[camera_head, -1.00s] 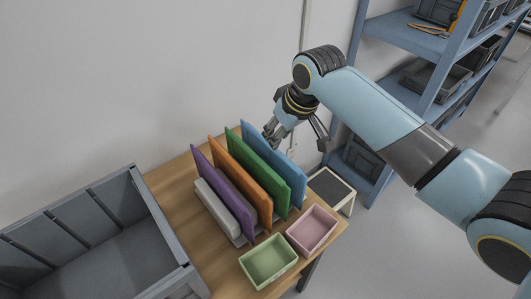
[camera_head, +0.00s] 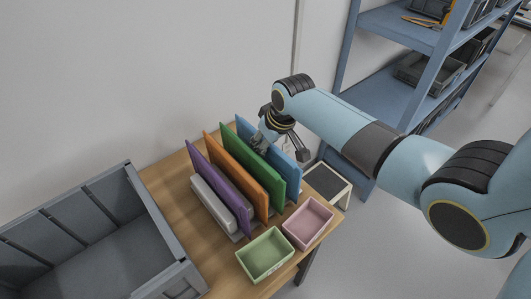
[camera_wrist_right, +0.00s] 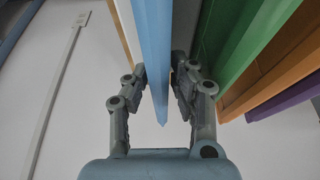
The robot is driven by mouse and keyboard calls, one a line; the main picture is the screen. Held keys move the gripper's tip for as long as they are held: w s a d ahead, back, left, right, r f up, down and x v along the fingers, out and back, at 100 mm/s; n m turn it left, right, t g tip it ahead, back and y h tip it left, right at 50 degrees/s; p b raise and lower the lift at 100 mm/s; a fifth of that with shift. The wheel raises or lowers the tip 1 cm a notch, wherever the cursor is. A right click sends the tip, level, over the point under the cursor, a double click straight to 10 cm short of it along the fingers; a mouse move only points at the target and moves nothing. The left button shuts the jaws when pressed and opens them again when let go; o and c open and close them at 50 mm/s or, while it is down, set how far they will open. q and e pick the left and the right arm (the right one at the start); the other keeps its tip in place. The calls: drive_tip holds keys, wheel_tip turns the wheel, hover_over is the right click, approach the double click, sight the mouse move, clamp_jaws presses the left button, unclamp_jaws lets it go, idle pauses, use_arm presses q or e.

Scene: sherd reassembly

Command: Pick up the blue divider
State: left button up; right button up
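The blue divider (camera_head: 291,174) stands upright at the right end of a row of dividers on the wooden table. My right gripper (camera_head: 280,150) is at its top edge in the head view, partly hiding it. In the right wrist view the blue divider (camera_wrist_right: 156,50) runs between the two fingers of my right gripper (camera_wrist_right: 158,90). The fingers are open, with visible gaps on both sides of the panel. My left gripper is not in view.
Green (camera_head: 262,165), orange (camera_head: 237,170) and purple (camera_head: 215,180) dividers stand beside the blue one, green closest. A green bin (camera_head: 265,268) and a pink bin (camera_head: 308,240) sit in front. A grey crate (camera_head: 150,212) is left; blue shelving (camera_head: 383,88) is at right.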

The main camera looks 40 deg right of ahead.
clamp_jaws()
wheel_tip(320, 180, up, 10)
idle(0.6)
